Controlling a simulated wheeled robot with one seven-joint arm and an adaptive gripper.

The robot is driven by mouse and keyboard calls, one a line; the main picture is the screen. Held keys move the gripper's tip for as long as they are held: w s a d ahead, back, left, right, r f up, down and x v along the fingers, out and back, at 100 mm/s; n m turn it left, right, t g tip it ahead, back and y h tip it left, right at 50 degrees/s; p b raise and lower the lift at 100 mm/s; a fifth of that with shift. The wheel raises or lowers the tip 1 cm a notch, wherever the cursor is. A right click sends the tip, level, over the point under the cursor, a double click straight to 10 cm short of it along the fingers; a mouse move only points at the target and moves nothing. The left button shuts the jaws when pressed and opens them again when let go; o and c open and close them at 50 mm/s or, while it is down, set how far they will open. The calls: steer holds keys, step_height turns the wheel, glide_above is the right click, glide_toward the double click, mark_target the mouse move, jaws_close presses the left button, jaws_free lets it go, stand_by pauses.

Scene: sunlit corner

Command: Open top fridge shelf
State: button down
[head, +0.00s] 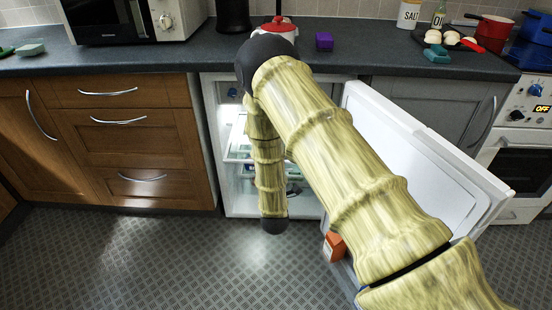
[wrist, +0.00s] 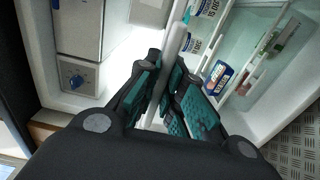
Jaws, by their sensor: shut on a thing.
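The fridge (head: 245,205) stands under the counter with its white door (head: 425,150) swung wide open to the right. In the wrist view, the fridge's top shelf shows as a white front edge bar (wrist: 178,42) running between the fingers. My gripper (wrist: 168,78) has its teal-padded fingers closed on this bar from both sides. Pots and a blue-labelled pack (wrist: 218,77) lie on the glassy shelf area at the right. In the head view my arm covers much of the fridge opening, and my gripper cannot be made out there.
A control box with a blue dial (wrist: 75,80) is on the fridge's inner wall. An orange box (head: 334,245) is low by the open door. Wooden drawers (head: 125,135) stand left of the fridge. The floor in front at left is clear.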

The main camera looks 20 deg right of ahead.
steer(key=shift+v, duration=1.2)
steer(key=shift+a+f, duration=0.15)
steer(key=c, duration=1.5)
jaws_free()
steer(key=shift+a, duration=0.15)
steer(key=v, duration=1.1)
steer(key=shift+s, duration=0.45)
